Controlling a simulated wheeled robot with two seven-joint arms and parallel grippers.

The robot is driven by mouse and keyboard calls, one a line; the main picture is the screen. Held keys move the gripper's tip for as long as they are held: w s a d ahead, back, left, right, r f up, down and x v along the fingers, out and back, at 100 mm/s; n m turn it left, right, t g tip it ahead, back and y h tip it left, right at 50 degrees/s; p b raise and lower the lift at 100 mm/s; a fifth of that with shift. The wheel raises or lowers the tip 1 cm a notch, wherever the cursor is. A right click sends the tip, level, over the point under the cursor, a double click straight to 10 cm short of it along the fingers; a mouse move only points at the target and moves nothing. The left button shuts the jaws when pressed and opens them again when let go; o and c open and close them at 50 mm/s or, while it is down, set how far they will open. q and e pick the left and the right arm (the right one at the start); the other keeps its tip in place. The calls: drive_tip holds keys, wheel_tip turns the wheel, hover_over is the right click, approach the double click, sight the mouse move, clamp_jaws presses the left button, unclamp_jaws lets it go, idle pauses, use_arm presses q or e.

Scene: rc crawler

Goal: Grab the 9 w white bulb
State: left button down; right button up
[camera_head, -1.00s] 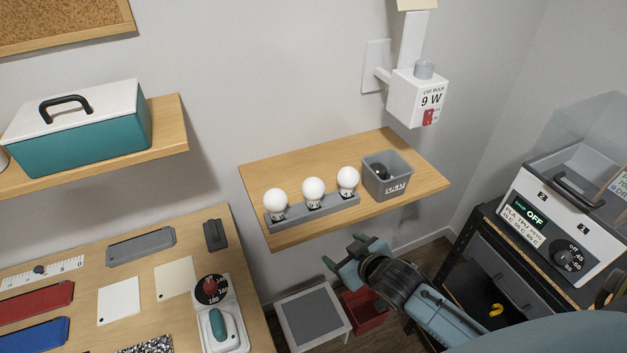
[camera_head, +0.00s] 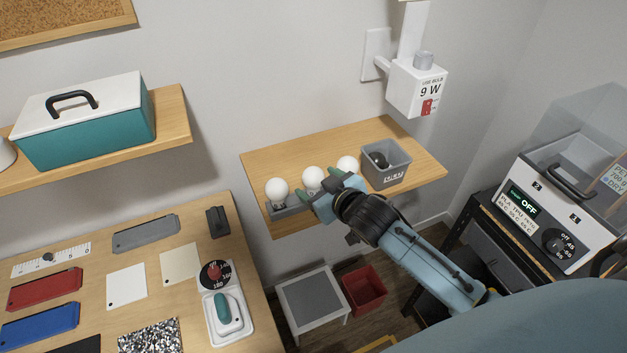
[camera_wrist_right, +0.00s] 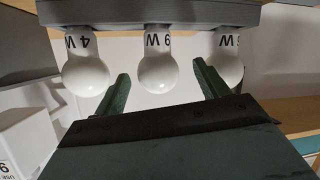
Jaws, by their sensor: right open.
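Three white round bulbs stand in a grey holder (camera_head: 288,211) on the wooden wall shelf: a left bulb (camera_head: 277,188), a middle bulb (camera_head: 313,177) and a right bulb (camera_head: 347,164). My right gripper (camera_head: 318,185) is open and empty at the middle bulb. In the right wrist view, seen upside down, the middle bulb (camera_wrist_right: 158,75) lies between the open fingertips, with no clear contact. Its label shows a W and a digit like 9. The bulb at that view's left (camera_wrist_right: 86,75) reads 4 W. The other label is partly cut off. My left gripper is out of view.
A grey bin (camera_head: 386,168) with a dark item inside stands right of the holder. A white lamp box (camera_head: 417,88) marked 9 W is on the wall above. A workbench (camera_head: 190,215) is at the left, and a dryer-like machine (camera_head: 545,215) at the right.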

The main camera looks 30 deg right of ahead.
drive_tip(key=shift+r+p+x, duration=0.2)
drive_tip(key=shift+p+x, duration=0.1)
drive_tip(key=shift+x, duration=2.25)
drive_tip(key=shift+w+d, duration=0.1)
drive_tip(key=shift+c, duration=0.3)
drive_tip(key=c, duration=1)
